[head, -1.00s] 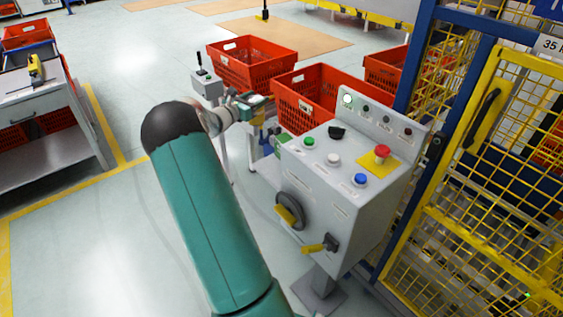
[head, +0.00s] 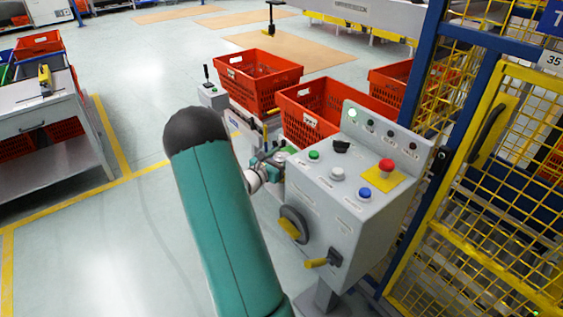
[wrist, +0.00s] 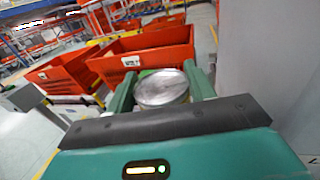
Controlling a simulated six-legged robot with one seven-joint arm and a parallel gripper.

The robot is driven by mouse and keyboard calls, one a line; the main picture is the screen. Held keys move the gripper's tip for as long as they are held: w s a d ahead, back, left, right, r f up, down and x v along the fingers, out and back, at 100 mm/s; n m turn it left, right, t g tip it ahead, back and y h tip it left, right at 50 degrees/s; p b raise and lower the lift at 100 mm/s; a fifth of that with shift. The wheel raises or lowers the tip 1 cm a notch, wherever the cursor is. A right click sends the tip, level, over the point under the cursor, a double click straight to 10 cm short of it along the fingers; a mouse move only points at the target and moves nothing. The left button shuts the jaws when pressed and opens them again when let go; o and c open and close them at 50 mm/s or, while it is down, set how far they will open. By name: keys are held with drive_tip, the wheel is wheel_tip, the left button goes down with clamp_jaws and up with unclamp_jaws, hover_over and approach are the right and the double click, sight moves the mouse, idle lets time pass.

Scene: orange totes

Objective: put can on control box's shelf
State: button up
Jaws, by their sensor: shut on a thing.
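The can shows in the wrist view as a round silver lid (wrist: 162,88) between the two green fingers. My gripper (wrist: 160,80) is shut on it. In the head view my gripper (head: 272,163) is close to the left side of the control box, partly hidden by my arm. The control box (head: 340,215) is grey, on a post, with a sloped button panel. Its grey side (wrist: 265,65) fills the right of the wrist view. I cannot clearly make out the box's shelf; the area at its left side is partly hidden.
Orange totes (head: 258,82) and (head: 318,112) stand behind the control box. A red button and a yellow-handled switch stick out of the box. A yellow mesh fence (head: 480,200) is at the right. A grey workbench (head: 45,130) is far left; open floor lies between.

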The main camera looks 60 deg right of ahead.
drive_tip(key=shift+w+f, duration=0.1)
drive_tip(key=shift+f, duration=0.95)
drive_tip(key=shift+d+f, duration=0.1)
drive_tip(key=o, duration=1.2)
drive_tip(key=shift+f, duration=0.1)
